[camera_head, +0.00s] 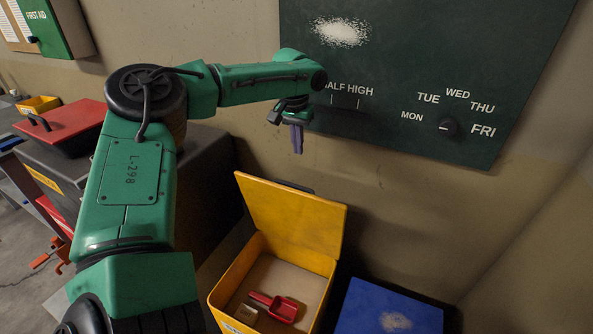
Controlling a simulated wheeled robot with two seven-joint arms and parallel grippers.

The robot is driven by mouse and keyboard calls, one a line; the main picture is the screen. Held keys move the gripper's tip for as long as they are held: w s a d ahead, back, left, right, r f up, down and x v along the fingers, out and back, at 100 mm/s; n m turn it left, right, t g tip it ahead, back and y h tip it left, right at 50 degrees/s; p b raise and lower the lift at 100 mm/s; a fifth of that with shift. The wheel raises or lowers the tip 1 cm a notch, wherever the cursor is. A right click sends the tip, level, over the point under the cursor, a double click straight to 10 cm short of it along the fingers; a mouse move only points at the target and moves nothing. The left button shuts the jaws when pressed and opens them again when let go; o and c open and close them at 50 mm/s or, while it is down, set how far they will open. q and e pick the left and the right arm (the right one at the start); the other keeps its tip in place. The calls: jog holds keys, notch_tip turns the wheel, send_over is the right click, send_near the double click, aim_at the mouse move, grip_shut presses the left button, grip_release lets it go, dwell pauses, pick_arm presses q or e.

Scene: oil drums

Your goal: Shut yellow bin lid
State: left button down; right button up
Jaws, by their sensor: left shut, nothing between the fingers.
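The yellow bin (231,284) stands low in front of the wall, open at the top. Its yellow lid (291,217) is raised, standing up from the bin's back edge and leaning back slightly. My right gripper is not in view.
A blue lid or box (388,308) stands right of the yellow bin. A dark green board (420,70) with a dial is on the wall behind. A dark cabinet (205,180) with a red case (72,128) is at left. Floor at right looks clear.

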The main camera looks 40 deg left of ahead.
pick_arm(q)
notch_tip(320, 180, down, 8)
jog(key=s+d+p, duration=0.1)
jog(key=p, duration=0.2)
jog(key=shift+s+f, duration=0.25)
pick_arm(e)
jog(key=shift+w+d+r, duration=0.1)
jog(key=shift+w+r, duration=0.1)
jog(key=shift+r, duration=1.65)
